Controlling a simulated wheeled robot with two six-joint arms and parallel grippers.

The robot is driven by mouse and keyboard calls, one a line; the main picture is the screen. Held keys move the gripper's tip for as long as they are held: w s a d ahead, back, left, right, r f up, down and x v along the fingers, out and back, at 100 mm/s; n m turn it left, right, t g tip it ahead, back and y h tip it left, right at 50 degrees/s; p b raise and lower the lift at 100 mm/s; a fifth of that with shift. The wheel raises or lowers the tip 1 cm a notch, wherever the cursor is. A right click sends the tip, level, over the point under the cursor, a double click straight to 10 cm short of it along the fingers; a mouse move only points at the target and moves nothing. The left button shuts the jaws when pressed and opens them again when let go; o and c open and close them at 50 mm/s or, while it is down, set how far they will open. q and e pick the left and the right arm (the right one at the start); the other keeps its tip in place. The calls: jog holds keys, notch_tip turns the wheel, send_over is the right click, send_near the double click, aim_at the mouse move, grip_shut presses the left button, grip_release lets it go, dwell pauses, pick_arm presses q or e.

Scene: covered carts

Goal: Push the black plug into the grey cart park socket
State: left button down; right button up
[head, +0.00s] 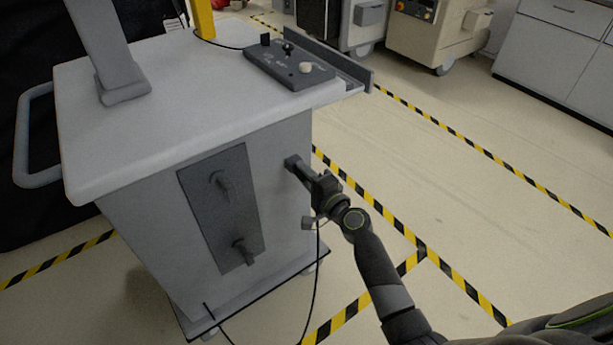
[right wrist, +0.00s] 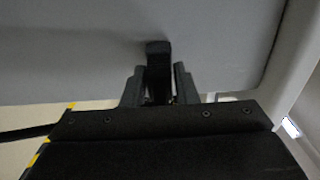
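My right gripper (head: 304,173) is at the right-hand side of the grey cart's front face (head: 281,205), close to a small dark block (head: 292,162) there. In the right wrist view, my right gripper's fingers (right wrist: 160,88) lie closely on both sides of a black plug (right wrist: 158,75) and look shut on it. The plug's far end meets a dark block (right wrist: 158,47) against the cart face. This block seems to be the park socket; I cannot tell plug and socket apart clearly, nor how deep the plug sits. My left gripper is not in view.
A dark grey panel (head: 207,225) with two hooked fittings is on the cart front. A thin black cable (head: 316,272) hangs below my right gripper to the floor. A control box (head: 290,68) sits on the cart top. The floor (head: 450,190) to the right is clear.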

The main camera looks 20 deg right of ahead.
jog(key=o, duration=0.4)
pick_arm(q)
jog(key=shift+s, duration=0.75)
pick_arm(e)
jog(key=shift+s+d, duration=0.2)
jog(key=shift+s, duration=0.25)
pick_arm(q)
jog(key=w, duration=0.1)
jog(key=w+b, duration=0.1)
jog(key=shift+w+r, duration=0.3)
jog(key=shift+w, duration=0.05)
pick_arm(e)
jog(key=v, duration=1.6)
jog(key=shift+s, duration=0.3)
